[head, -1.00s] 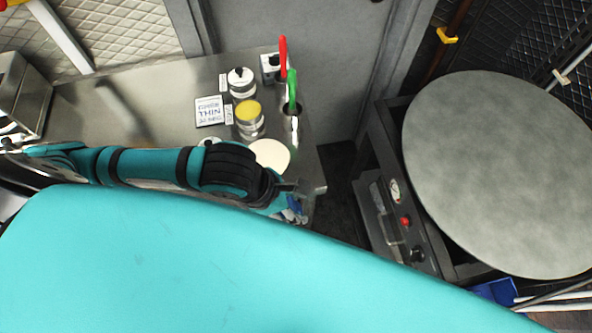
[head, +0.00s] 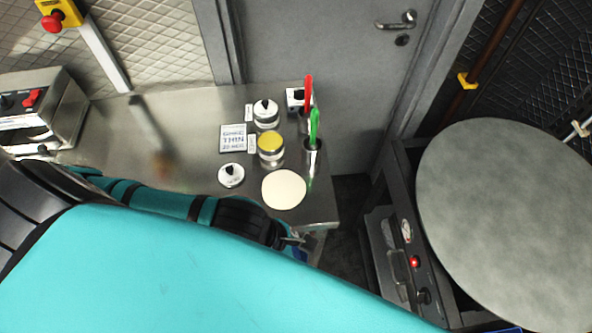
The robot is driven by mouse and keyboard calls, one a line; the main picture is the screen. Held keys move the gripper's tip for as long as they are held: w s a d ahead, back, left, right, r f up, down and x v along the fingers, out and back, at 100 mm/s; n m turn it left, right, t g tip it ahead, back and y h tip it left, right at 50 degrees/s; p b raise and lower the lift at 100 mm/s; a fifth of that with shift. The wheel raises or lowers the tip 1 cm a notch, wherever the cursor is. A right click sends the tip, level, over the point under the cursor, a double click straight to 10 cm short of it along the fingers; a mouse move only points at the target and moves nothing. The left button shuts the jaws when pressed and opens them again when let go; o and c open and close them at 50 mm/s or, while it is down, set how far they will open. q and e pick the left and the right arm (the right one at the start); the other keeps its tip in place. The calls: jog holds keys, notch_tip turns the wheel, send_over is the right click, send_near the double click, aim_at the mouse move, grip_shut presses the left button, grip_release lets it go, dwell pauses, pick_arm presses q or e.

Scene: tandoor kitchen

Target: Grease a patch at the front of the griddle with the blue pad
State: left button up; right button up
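The griddle (head: 505,215) is a large round grey plate at the right, on a dark stand. Its top looks bare, with faint mottling. My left arm comes in from the left, low over the steel counter, and its end (head: 291,240) is by the counter's front right corner. The fingers there are mostly hidden behind my teal body, so their opening does not show. A small blue patch (head: 297,252) shows just below the arm's end; I cannot tell whether it is the blue pad or is held. My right gripper is not in view.
The steel counter (head: 190,115) carries a pale disc (head: 284,190), a yellow-topped tin (head: 271,142), black-knobbed pieces, a sign (head: 234,138), and upright red and green handles (head: 314,128). A dark gap separates counter and griddle stand. A grey door (head: 350,75) stands behind.

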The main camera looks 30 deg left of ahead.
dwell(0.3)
pick_arm(q)
jog(key=w+a+n, duration=0.1)
jog(key=w+a, duration=0.2)
jog(key=w, duration=0.1)
jog(key=w+a+n+t+b, duration=0.1)
jog(key=w+a, duration=0.2)
jog(key=w, duration=0.2)
jog(key=w+a+n+y+b, duration=0.1)
jog(key=w+a+n, duration=0.1)
jog(key=w+a, duration=0.1)
jog(key=shift+w+a+f, duration=0.2)
jog(key=shift+w+a, duration=0.2)
jog(key=shift+w, duration=0.4)
jog(key=w+a+r+n+t+y+b, duration=0.1)
jog(key=w+a+r+n+y+b, duration=0.1)
jog(key=w+a+r+n, duration=0.65)
jog(key=shift+w+a+f+m+b, duration=0.35)
jog(key=shift+f+m+b, duration=0.2)
jog(key=shift+f, duration=0.6)
jog(key=shift+w+a+f+m+b, duration=0.25)
jog(key=shift+a+f+m+b, duration=0.25)
jog(key=shift+f, duration=0.6)
jog(key=shift+w+a+f+m+b, duration=0.3)
jog(key=shift+f+m+b, duration=0.3)
jog(key=shift+f, duration=0.7)
jog(key=shift+f+b, duration=0.4)
jog(key=shift+f, duration=0.05)
